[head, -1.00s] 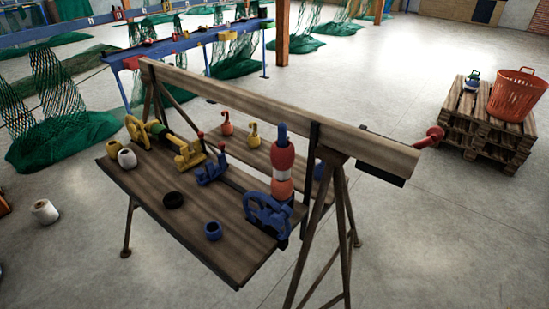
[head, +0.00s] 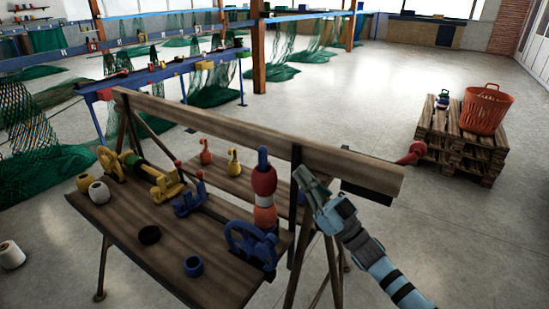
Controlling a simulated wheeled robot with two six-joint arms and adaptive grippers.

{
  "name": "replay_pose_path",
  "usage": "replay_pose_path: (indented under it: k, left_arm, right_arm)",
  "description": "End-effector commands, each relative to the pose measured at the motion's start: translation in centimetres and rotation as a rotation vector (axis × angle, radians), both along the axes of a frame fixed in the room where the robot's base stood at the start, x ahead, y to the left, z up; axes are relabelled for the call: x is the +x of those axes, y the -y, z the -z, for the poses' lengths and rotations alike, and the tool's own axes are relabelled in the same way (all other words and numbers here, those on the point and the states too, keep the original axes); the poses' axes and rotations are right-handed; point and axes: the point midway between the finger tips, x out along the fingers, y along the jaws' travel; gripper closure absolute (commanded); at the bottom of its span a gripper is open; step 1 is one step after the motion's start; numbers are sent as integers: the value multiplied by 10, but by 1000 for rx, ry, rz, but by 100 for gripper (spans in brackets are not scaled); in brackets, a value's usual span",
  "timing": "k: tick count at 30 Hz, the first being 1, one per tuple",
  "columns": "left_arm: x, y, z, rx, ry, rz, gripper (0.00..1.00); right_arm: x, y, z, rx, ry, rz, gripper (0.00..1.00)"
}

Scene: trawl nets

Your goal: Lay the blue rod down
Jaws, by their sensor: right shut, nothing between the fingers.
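The blue rod (head: 262,157) stands upright at the right end of the wooden bench (head: 225,277). Only its top shows, above a stack of red, white and orange floats (head: 264,184) around it. A blue wheel-shaped holder (head: 250,243) is just below and in front of the stack. My right gripper (head: 304,178) is shut and empty, to the right of the floats. In the picture it overlaps the bench's back beam; whether it touches anything I cannot tell. My left gripper is not in view.
A long wooden beam (head: 230,126) runs behind the bench. A blue clamp (head: 189,202), a yellow holder (head: 165,186), a black ring (head: 149,235), a blue ring (head: 193,266) and twine spools (head: 99,192) lie on it.

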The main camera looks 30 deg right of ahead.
Motion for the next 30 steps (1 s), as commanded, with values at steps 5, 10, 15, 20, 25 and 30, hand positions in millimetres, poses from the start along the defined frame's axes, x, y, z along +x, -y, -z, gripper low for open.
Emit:
replay_pose_path:
  k: [5, 10, 15, 20, 25, 30]
  left_arm:
    - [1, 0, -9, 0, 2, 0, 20]
    - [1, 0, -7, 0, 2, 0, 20]
    - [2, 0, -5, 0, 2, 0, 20]
    - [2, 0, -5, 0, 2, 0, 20]
    - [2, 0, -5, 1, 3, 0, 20]
    - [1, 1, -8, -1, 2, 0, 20]
  right_arm:
    - [31, -13, -25, 3, 3, 0, 100]
    - [59, -23, -21, 3, -1, -1, 100]
    - [73, -28, -18, 1, -2, -3, 100]
    - [75, -29, -17, 0, -2, -3, 100]
    - [74, -36, -17, 1, -2, -2, 100]
    - [75, -28, -19, -5, -8, 3, 100]
